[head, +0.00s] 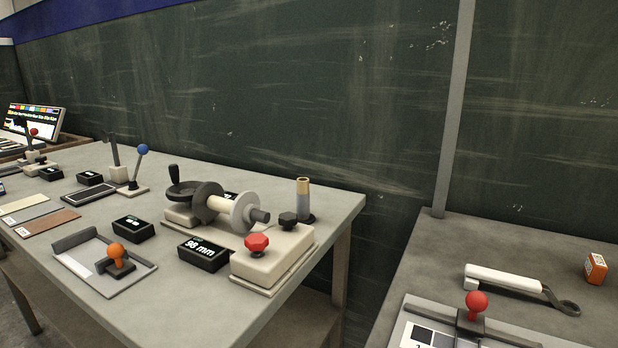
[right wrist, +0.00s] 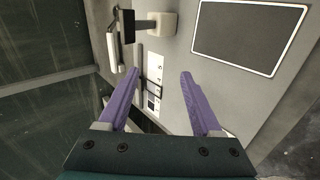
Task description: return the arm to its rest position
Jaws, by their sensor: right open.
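My right gripper (right wrist: 152,100) shows in the right wrist view with its two purple fingers spread apart and nothing between them. Beyond the fingers is a grey surface with a white strip (right wrist: 153,80) carrying dark squares. No arm or gripper of mine shows in the head view. My left gripper is in neither view.
A grey table (head: 215,320) holds a winding device with a red knob (head: 257,243), a "98 mm" display (head: 203,253) and an orange-knobbed tray (head: 117,252). A second table (head: 440,262) at right holds a red-knobbed slider (head: 476,302), a white-handled tool (head: 503,279) and an orange box (head: 595,268). A gap separates the tables.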

